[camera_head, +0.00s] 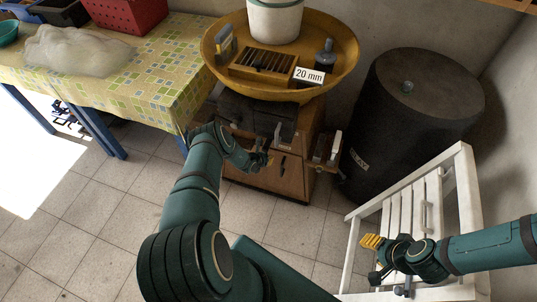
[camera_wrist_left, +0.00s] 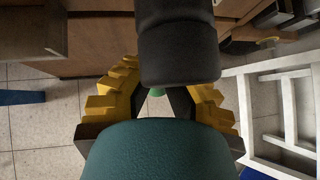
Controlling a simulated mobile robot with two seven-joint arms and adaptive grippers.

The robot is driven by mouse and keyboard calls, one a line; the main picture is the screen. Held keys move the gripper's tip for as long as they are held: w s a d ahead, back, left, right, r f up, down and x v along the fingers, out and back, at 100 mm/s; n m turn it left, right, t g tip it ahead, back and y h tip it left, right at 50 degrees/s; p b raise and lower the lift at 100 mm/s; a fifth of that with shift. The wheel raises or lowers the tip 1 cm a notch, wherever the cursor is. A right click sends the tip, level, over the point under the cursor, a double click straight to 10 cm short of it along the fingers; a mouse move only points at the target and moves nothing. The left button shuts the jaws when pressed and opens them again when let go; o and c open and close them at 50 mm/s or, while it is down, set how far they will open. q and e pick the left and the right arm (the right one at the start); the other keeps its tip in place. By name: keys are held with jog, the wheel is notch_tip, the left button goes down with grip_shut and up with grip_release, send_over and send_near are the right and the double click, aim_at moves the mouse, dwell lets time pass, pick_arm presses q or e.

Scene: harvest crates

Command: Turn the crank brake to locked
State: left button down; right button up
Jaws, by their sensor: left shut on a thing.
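My left gripper (camera_head: 265,160) is in front of the wooden cabinet (camera_head: 288,176), below the yellow round tray. In the left wrist view its yellow fingers (camera_wrist_left: 163,95) stand on either side of a thick black cylindrical handle (camera_wrist_left: 178,45), and the gripper is shut on it. Grey lever-like parts (camera_head: 335,148) stick out at the cabinet's right side. I cannot tell for sure which part is the crank brake or how it is set. My right gripper (camera_head: 371,241) is over the white slatted bench, apart from the cabinet; its finger gap is unclear.
A yellow round tray (camera_head: 342,72) on top bears a white bucket (camera_head: 275,20), a slotted wooden block and a "20 mm" label. A black barrel (camera_head: 405,130) stands at right, a white bench (camera_head: 465,195) in front. A table with a patterned cloth (camera_head: 160,85) is at left. Tiled floor is clear between.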

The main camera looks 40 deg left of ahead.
pick_arm(q)
jog(key=shift+a+r+y+p, duration=0.15)
jog(key=shift+a+y+p, duration=0.3)
jog(key=shift+p, duration=0.35)
pick_arm(e)
jog(key=shift+r, duration=1.3)
pick_arm(q)
jog(key=shift+m, duration=0.3)
jog(key=c, duration=0.9)
grip_release()
jog(key=shift+c, duration=0.2)
jog(key=shift+s+d, duration=0.15)
jog(key=v, duration=1.1)
jog(key=shift+r, duration=0.35)
jog(key=shift+s, duration=0.15)
